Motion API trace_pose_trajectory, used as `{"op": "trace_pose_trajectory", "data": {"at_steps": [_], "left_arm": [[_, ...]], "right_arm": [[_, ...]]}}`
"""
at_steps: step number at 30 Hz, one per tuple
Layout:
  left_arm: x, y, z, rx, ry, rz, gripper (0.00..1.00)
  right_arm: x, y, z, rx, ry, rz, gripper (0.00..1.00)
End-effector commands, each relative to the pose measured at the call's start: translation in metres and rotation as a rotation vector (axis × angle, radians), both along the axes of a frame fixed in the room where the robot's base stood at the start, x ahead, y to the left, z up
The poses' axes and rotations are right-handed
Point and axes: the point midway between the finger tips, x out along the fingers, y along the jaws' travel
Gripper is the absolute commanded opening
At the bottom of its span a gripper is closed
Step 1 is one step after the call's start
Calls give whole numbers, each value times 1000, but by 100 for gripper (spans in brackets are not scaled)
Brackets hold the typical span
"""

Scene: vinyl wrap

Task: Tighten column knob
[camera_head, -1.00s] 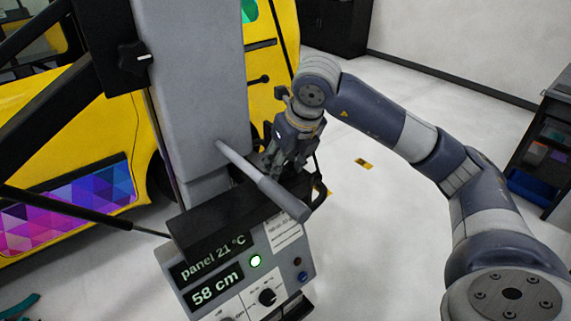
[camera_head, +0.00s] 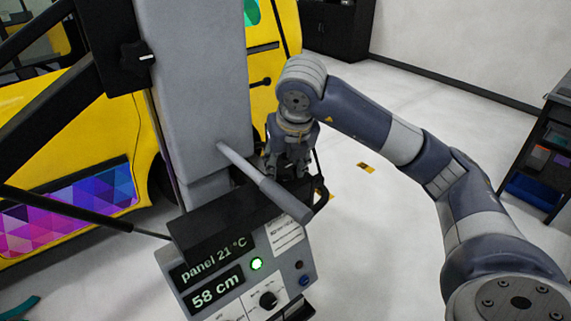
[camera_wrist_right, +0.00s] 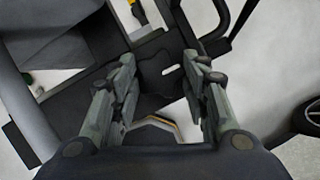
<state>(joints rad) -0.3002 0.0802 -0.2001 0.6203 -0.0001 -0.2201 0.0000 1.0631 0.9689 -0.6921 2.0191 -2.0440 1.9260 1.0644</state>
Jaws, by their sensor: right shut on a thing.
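A black knob (camera_head: 137,55) with a white pointer mark is high on the carriage of the grey column (camera_head: 205,90), well away from my gripper. My right gripper (camera_head: 287,176) points down beside the foot of the column, behind the grey bar. In the wrist view, its two fingers (camera_wrist_right: 163,95) stand on either side of a dark part (camera_wrist_right: 172,75) of the machine. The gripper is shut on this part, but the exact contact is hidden. I cannot tell whether it is a knob. My left gripper is not in view.
A grey bar (camera_head: 262,182) sticks out over the control panel (camera_head: 240,265), which reads "panel 21 °C" and "58 cm" with a green light. A black loop handle (camera_head: 320,191) is right of it. A yellow van (camera_head: 80,140) stands behind.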

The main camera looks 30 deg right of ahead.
Motion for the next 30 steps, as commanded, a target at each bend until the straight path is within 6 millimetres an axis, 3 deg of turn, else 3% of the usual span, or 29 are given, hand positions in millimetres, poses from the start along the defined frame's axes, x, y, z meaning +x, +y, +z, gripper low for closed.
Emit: {"op": "trace_pose_trajectory", "data": {"at_steps": [2,3,6,17,30], "left_arm": [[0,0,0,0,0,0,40],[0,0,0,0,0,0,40],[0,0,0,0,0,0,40],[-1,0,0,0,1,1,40],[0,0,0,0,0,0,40]], "right_arm": [[0,-1,0,1,0,-4,18],[0,-1,0,1,0,-4,47],[0,-1,0,0,0,-3,63],[-1,0,2,1,-1,0,63],[-20,7,55,-2,-5,0,63]]}}
